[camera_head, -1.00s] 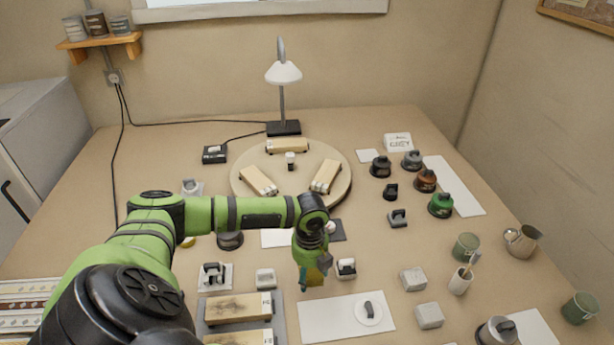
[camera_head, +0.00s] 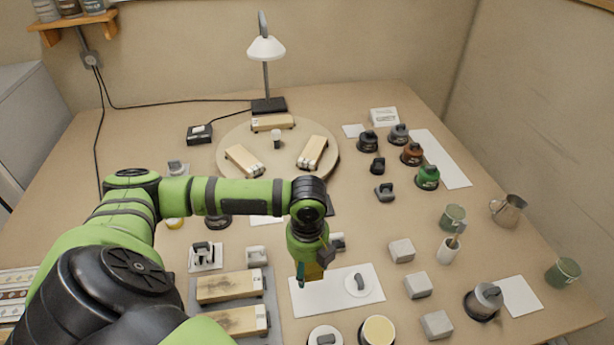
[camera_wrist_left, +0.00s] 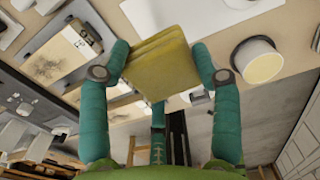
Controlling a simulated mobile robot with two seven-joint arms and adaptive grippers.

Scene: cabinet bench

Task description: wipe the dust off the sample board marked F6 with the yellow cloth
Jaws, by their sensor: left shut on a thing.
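My left gripper (camera_head: 312,276) is shut on the yellow cloth (camera_head: 315,271), above the left part of a white sheet. In the left wrist view the folded cloth (camera_wrist_left: 160,65) sits between the teal fingers. Two pale wooden sample boards, a farther one (camera_head: 226,287) and a nearer one (camera_head: 232,322), lie on a grey tray (camera_head: 275,305) left of the gripper. Both carry dark smudges. My right gripper is out of view.
A round tub with a pale yellow top (camera_head: 377,331) stands nearer. Several grey blocks (camera_head: 417,285) are to the right. A turntable with wooden blocks (camera_head: 232,134) stands farther back.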

